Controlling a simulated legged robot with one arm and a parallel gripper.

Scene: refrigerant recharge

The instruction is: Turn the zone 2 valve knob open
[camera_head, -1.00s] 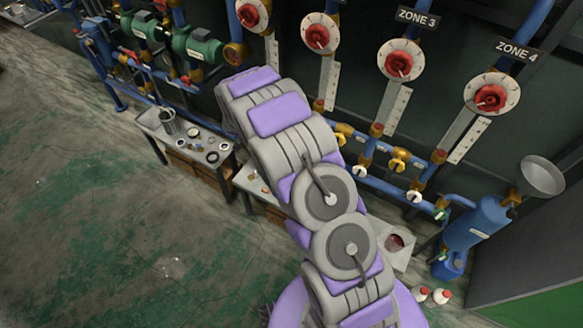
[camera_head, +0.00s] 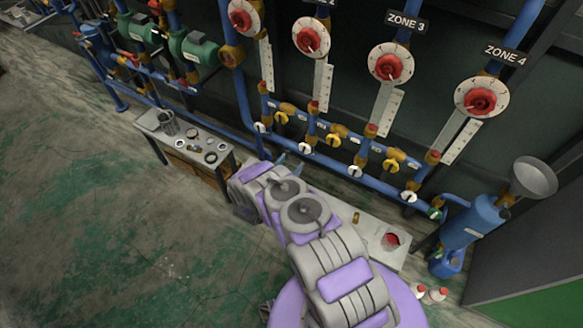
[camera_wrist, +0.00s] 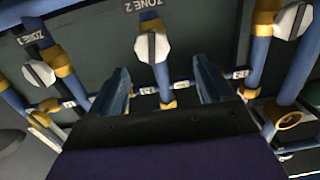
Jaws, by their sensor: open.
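In the wrist view a white valve knob (camera_wrist: 152,47) with a brass collar sits on a blue pipe beside a ZONE 2 label (camera_wrist: 143,4). It lies beyond and between the two blue fingers of my gripper (camera_wrist: 163,72), slightly left of the middle. My gripper is open and empty, and the knob is apart from the fingers. In the head view the white knob of the zone 2 column (camera_head: 305,148) shows low on the pipes. My gripper (camera_head: 286,163) points toward the pipe row just below it, partly hidden by my arm.
Red dials (camera_head: 391,66) hang above the pipes. A small table (camera_head: 150,122) with parts stands left. The green floor at left is open.

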